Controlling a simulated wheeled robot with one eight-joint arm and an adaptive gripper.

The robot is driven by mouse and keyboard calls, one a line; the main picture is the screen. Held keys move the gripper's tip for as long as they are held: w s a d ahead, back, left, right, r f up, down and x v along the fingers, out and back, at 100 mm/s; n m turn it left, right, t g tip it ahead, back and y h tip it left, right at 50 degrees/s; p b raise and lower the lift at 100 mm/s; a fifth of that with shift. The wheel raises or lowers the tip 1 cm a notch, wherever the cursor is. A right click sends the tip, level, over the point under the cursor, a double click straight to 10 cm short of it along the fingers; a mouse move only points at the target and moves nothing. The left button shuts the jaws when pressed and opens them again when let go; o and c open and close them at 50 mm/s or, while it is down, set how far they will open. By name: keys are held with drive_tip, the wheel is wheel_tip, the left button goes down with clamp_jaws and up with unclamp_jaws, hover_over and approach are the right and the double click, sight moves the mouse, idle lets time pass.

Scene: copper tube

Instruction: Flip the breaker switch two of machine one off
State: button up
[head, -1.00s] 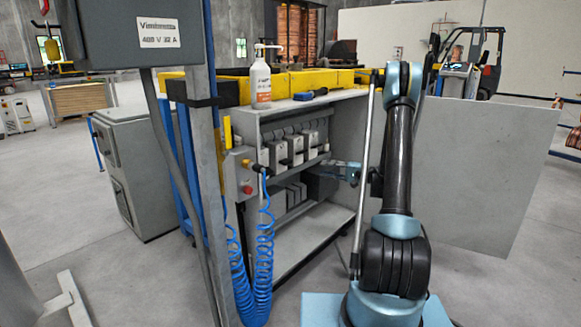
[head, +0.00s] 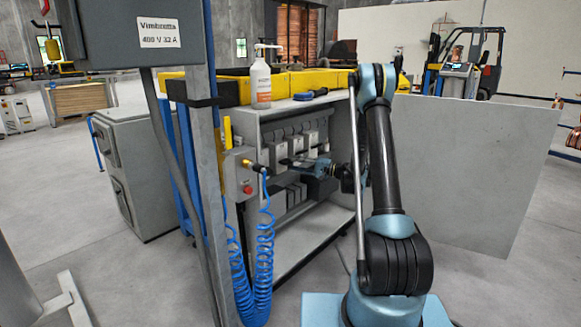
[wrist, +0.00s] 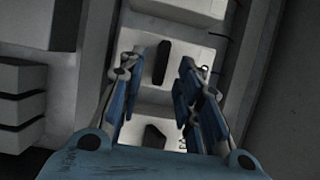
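A row of light breaker boxes (head: 294,147) sits on the upper shelf inside the grey cabinet. In the wrist view, a pale breaker (wrist: 185,57) has a black switch lever (wrist: 162,60) that lies between the fingertips of my gripper (wrist: 161,66). The fingers stand apart on either side of the lever, with gaps showing. A second black lever (wrist: 155,137) shows lower down, nearer the gripper's base. In the head view, my gripper (head: 293,163) reaches into the cabinet in front of the breakers. I cannot read any numbers on them.
The grey cabinet (head: 335,98) carries a white pump bottle (head: 261,83) on top. A control box with a red button (head: 247,189) and coiled blue hoses (head: 264,250) hang at its left, by a grey post (head: 204,160). A large grey panel (head: 480,165) stands right of my arm.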

sight(290, 163)
drive_tip(key=shift+x, duration=1.7)
drive_tip(key=shift+c, duration=0.6)
